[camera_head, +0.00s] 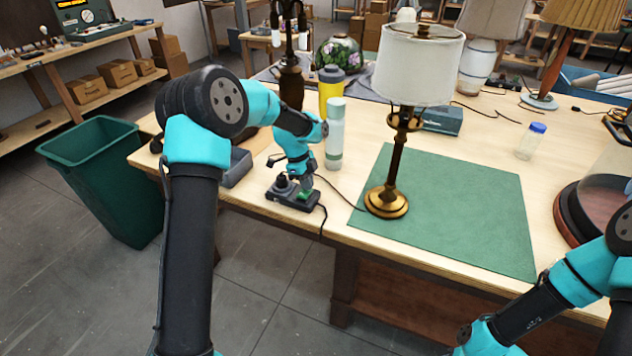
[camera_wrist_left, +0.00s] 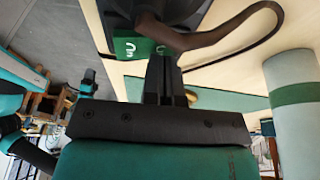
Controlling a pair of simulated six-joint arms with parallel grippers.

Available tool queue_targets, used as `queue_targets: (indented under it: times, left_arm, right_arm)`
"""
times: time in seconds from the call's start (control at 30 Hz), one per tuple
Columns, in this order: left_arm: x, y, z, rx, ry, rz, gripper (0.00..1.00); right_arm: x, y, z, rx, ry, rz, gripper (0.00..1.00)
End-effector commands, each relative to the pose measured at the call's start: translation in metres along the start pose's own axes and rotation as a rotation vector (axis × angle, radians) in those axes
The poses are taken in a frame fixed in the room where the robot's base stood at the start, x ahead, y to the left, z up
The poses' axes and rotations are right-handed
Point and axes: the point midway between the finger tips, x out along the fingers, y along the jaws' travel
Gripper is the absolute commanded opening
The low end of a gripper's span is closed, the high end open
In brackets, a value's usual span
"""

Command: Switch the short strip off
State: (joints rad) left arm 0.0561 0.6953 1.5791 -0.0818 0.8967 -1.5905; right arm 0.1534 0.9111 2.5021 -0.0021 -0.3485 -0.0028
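The short strip (camera_head: 290,196) is a small dark block near the table's front edge. A dark plug (camera_head: 283,183) stands in its left part, and a green switch (camera_head: 306,195) is at its right end. In the left wrist view the green switch (camera_wrist_left: 134,48) with pale marks shows just beyond the fingertips. My left gripper (camera_wrist_left: 163,70) looks shut and empty, its fingers together. It points down at the switch; I cannot tell if it touches. My right arm is at lower right in the head view; its gripper is out of frame.
A brass lamp (camera_head: 388,198) with a white shade stands on the green mat (camera_head: 465,200). A pale bottle (camera_head: 334,140) and a yellow bottle (camera_head: 330,88) stand behind the strip. Dark cords run from the strip. A green bin (camera_head: 105,180) stands left of the table.

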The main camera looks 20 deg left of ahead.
Motion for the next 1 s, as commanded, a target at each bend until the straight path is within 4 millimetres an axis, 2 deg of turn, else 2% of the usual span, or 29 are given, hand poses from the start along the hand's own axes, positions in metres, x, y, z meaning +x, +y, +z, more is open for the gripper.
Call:
queue_targets:
  times: [0.27, 0.67, 1.0]
  left_arm:
    - [0.000, 0.002, -0.002, 0.003, 0.000, 0.000, 0.00]
    - [-0.004, 0.015, -0.003, 0.003, 0.000, 0.000, 0.00]
    - [-0.004, 0.015, -0.003, 0.003, 0.000, 0.000, 0.00]
  right_arm:
    - [0.001, -0.001, -0.001, -0.004, 0.000, 0.000, 0.43]
    - [0.001, -0.001, -0.001, -0.004, 0.000, 0.000, 0.43]
    - [0.001, -0.001, -0.001, -0.004, 0.000, 0.000, 0.43]
